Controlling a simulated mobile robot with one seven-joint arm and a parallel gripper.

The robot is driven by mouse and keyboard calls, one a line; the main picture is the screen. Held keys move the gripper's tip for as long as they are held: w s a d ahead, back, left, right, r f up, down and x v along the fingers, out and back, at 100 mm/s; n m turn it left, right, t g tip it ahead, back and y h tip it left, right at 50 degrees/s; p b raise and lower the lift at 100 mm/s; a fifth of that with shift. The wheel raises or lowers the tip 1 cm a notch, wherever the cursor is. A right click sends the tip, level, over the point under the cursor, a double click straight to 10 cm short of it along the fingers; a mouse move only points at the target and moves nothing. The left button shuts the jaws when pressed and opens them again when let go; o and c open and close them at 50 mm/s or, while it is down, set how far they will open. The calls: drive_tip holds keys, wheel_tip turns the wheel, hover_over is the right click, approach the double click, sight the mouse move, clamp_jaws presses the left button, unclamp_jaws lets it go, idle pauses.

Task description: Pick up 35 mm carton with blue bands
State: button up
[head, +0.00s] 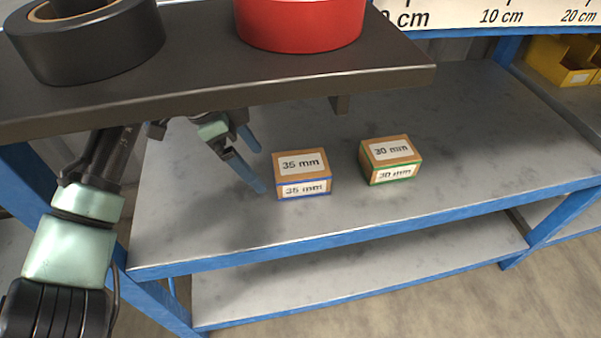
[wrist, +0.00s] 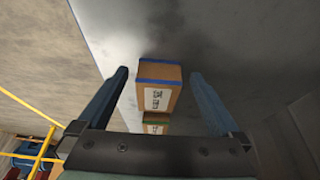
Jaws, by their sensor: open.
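The 35 mm carton (head: 301,174) is a small brown box with white labels and blue bands, resting on the grey shelf in the head view. My gripper (head: 258,160) is open just left of it, under the dark upper board. In the wrist view the blue-banded carton (wrist: 159,88) shows between and beyond the two open fingers of my gripper (wrist: 158,80), nearer the left finger. No contact with the carton can be made out.
A 30 mm carton (head: 391,160) with green bands stands to the right; it also shows in the wrist view (wrist: 157,124). The dark board (head: 200,88) overhangs my gripper and carries a black ring (head: 88,45) and a red round part (head: 300,25). The grey shelf (head: 480,135) is clear at right.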

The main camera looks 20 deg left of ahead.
sight(300, 164)
drive_tip(key=w+d, duration=0.1)
drive_tip(key=d+b, duration=0.1)
drive_tip(key=d, duration=0.1)
drive_tip(key=shift+w, duration=0.4)
drive_tip(key=w+d, duration=0.1)
drive_tip(key=d+b, duration=0.1)
drive_tip(key=shift+w+d+f, duration=0.15)
drive_tip(key=shift+w+d, duration=0.2)
drive_tip(key=shift+b+x, duration=1)
drive_tip(key=shift+b, duration=0.15)
drive_tip(key=shift+w+d+f+b, duration=0.2)
drive_tip(key=shift+d+f+b, duration=0.1)
drive_tip(key=shift+f+b, duration=0.05)
drive_tip(key=shift+f+p, duration=0.2)
drive_tip(key=shift+p, duration=0.35)
drive_tip(key=c, duration=1.3)
